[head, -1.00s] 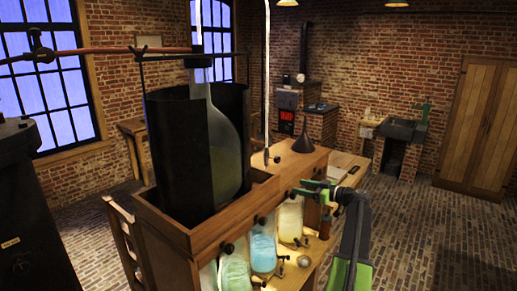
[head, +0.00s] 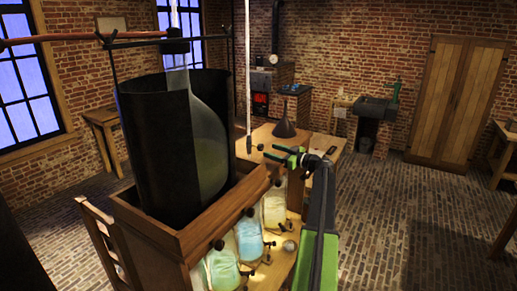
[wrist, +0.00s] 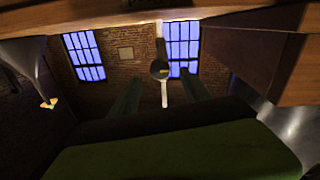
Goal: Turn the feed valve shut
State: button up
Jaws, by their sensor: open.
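A round dark knob (head: 261,147), perhaps the feed valve, is at the far end of the wooden trough. In the wrist view a dark round knob (wrist: 160,69) with a small yellow mark shows beyond and between my two fingers. My gripper (head: 270,152) has green fingers, is open, and points left towards that knob. In the wrist view my gripper (wrist: 158,92) has nothing between its fingers. I cannot tell whether the fingertips touch the knob.
More dark knobs (head: 249,212) line the trough's side (head: 180,243) above several glass jars (head: 249,241). A dark funnel (head: 284,118) stands on the bench behind. A tall dark cylinder (head: 150,150) surrounds a large glass bottle (head: 208,145).

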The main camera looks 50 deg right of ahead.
aim_at(260, 147)
jog(key=w, duration=0.4)
jog(key=w+a, duration=0.1)
jog(key=w, duration=0.2)
jog(key=shift+w, duration=0.1)
jog(key=shift+a, duration=0.1)
grip_shut()
